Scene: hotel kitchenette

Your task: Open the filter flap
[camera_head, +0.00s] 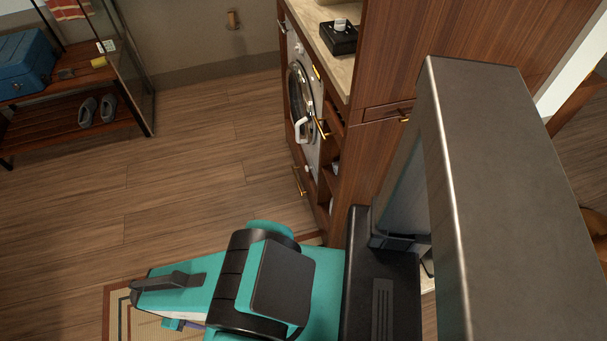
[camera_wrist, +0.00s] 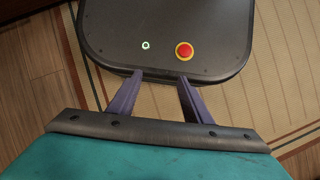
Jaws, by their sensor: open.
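A white front-loading washing machine (camera_head: 301,92) stands in the wooden cabinet, seen at a steep side angle in the head view. Its round door (camera_head: 296,100) has a dark rim and a white handle. I cannot make out the filter flap; the low front of the machine is small and partly hidden by the cabinet edge. My gripper (camera_wrist: 160,77) has its two purple fingers apart, with nothing between them. It hangs over the dark top of my own base, well away from the machine. In the head view a purple part of it shows low beside my teal arm.
A patterned rug (camera_head: 120,310) lies under me. The wooden floor (camera_head: 190,190) between me and the machine is clear. A rack (camera_head: 75,115) with a blue case (camera_head: 25,66) and slippers (camera_head: 97,108) stands at the left.

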